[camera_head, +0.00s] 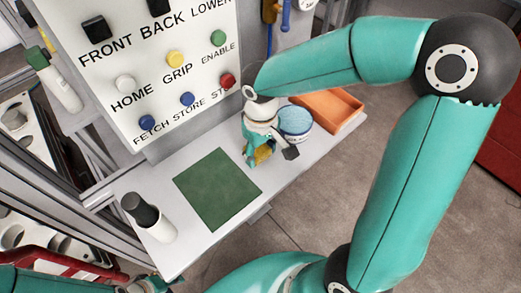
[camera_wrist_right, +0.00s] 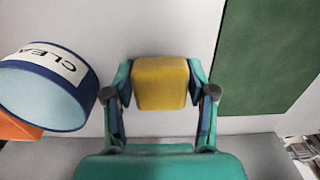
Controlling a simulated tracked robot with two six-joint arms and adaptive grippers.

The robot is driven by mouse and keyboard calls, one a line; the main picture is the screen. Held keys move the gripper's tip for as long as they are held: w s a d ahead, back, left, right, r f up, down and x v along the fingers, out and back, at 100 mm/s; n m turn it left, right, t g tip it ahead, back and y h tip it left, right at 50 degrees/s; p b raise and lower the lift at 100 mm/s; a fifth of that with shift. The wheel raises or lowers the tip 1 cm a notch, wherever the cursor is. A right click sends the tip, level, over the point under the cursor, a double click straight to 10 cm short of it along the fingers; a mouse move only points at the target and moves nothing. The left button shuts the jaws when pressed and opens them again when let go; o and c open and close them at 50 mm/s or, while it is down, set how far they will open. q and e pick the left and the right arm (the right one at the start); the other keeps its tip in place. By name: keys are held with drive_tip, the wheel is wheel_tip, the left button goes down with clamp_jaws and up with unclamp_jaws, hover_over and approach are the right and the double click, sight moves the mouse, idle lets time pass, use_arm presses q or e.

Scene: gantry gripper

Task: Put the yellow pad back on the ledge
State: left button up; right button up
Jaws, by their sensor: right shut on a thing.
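The yellow pad (camera_wrist_right: 161,83) sits between the two fingers of my right gripper (camera_wrist_right: 160,92) in the right wrist view. In the head view, the right gripper (camera_head: 262,148) points down over the pale ledge (camera_head: 188,236), with part of the yellow pad (camera_head: 264,154) showing at its fingers. I cannot tell whether the pad touches the ledge. The pad is between the green mat (camera_head: 217,189) and a blue-rimmed tub (camera_head: 295,121). My left gripper (camera_head: 150,286) is only partly seen at the bottom left edge, and its fingers are unclear.
An orange tray (camera_head: 329,107) lies at the far end of the ledge, beyond the tub. A white cylinder with a dark top (camera_head: 149,218) stands at the near end. A white button panel (camera_head: 150,65) rises behind. The green mat is bare.

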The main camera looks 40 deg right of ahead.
sight(261, 151)
drive_tip(key=shift+f, duration=0.25)
drive_tip(key=o, duration=1.1)
drive_tip(key=shift+r, duration=0.1)
drive_tip(key=shift+r, duration=0.1)
drive_tip(key=shift+r, duration=0.2)
wheel_tip(261, 151, up, 12)
drive_tip(key=p, duration=0.1)
drive_tip(key=shift+f, duration=0.1)
